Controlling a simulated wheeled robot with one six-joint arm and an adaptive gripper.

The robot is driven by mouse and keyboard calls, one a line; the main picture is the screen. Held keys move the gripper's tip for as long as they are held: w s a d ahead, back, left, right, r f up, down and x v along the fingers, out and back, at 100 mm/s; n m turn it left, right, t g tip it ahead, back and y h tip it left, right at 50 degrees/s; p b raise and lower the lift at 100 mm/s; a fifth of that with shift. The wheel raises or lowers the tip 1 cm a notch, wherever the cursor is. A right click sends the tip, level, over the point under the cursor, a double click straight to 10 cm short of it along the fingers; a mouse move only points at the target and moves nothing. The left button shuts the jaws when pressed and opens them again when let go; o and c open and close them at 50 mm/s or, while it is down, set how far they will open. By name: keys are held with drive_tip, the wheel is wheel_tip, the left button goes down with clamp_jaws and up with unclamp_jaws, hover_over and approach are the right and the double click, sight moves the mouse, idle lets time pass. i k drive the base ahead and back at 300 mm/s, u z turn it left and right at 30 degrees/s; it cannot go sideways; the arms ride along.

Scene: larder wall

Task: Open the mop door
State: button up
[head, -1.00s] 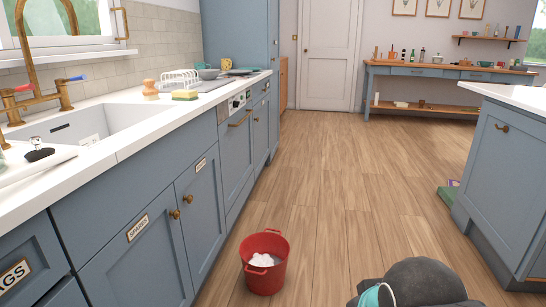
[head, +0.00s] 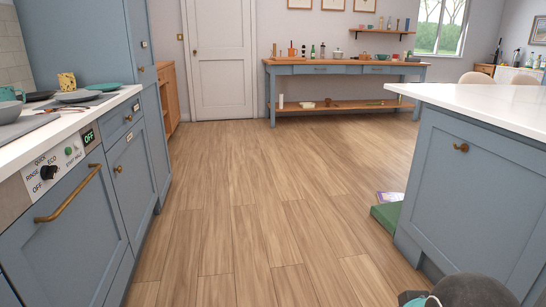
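No door marked as the mop door can be made out in the head view. A tall blue cabinet (head: 86,45) stands at the left, with a small plate and a knob near its right edge; the plate is too small to read. A white panelled door (head: 221,70) in the back wall is shut. My gripper is not clearly in view; only a dark rounded part of my arm (head: 474,291) shows at the bottom right, so its fingers are hidden.
A dishwasher (head: 70,205) and blue cupboards line the left. An island (head: 470,190) stands at the right, with a green object (head: 386,217) on the floor beside it. A blue side table (head: 340,70) is at the back. The wooden floor between is clear.

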sight(138, 13)
drive_tip(key=z, duration=0.05)
drive_tip(key=i, duration=1.95)
drive_tip(key=u, duration=0.6)
drive_tip(key=i, duration=1.8)
drive_tip(key=u, duration=0.7)
